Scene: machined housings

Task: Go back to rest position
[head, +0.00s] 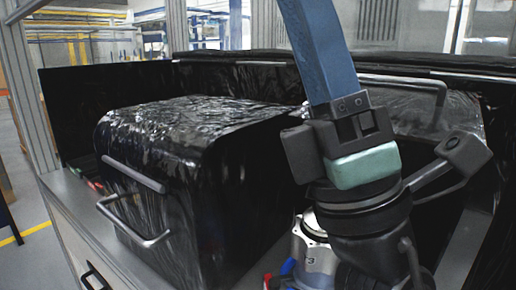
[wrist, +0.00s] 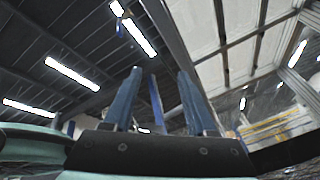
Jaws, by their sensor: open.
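My gripper shows in the wrist view (wrist: 158,78) with two blue fingers apart and nothing between them. The fingers point up toward the ceiling. In the head view one blue finger (head: 322,50) rises from the dark gripper body and runs out of the top of the picture. My arm is folded at the right of the centre. The gripper is raised above the bench and touches nothing that I can see.
A large glossy black case (head: 190,170) with metal handles stands on the bench at left. Another dark case (head: 430,105) is partly hidden behind my arm. A silver metal part (head: 312,252) shows below my arm, partly covered. Dark panels stand behind.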

